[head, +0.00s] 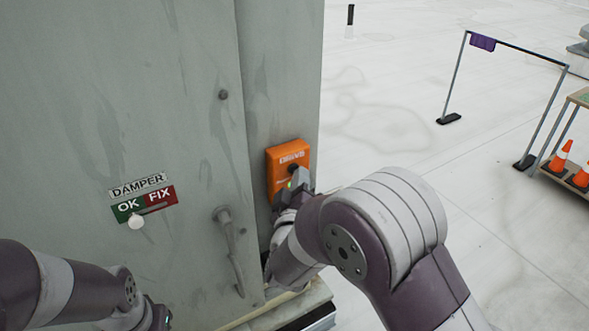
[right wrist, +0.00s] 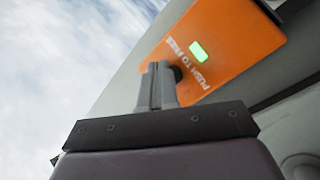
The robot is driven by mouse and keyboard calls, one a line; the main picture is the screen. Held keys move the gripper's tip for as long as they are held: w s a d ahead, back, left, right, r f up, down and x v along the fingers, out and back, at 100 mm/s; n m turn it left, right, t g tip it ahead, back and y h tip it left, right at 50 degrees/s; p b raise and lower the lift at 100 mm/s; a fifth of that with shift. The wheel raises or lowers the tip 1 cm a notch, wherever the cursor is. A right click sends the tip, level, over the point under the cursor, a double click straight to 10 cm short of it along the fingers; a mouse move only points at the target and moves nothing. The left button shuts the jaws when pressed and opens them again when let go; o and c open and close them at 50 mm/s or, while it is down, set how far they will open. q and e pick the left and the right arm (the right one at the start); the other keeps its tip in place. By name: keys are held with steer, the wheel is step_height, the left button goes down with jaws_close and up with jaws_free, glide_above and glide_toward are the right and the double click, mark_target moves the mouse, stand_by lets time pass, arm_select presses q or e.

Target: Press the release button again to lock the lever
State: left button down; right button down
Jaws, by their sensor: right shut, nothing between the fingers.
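The orange drive box (head: 276,163) is fixed to the grey cabinet wall. In the right wrist view the box (right wrist: 232,30) bears the words "PUSH TO FREE", a lit green lamp (right wrist: 199,52) and a dark round button (right wrist: 177,73). My right gripper (head: 300,180) is shut and empty, its tips right at the button; it also shows in the right wrist view (right wrist: 157,68). I cannot tell whether they touch or press it. The damper lever's white knob (head: 136,222) sits under the green OK side of the OK/FIX plate (head: 160,197). My left gripper's fingers are out of frame.
A grey handle (head: 232,250) stands out from the cabinet between the damper plate and the box. My left forearm is low at the left. The roof to the right is open, with a rail frame (head: 515,47) and a shelf with orange cones (head: 561,156) farther off.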

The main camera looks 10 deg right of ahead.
steer(key=shift+w, duration=0.1)
stand_by(0.3)
steer(key=shift+s+d, duration=0.15)
steer(key=shift+s, duration=0.45)
steer(key=s, duration=0.2)
steer(key=s+d, duration=0.2)
steer(key=s, duration=0.1)
steer(key=shift+s+p, duration=0.3)
steer(key=shift+p, duration=0.05)
stand_by(0.9)
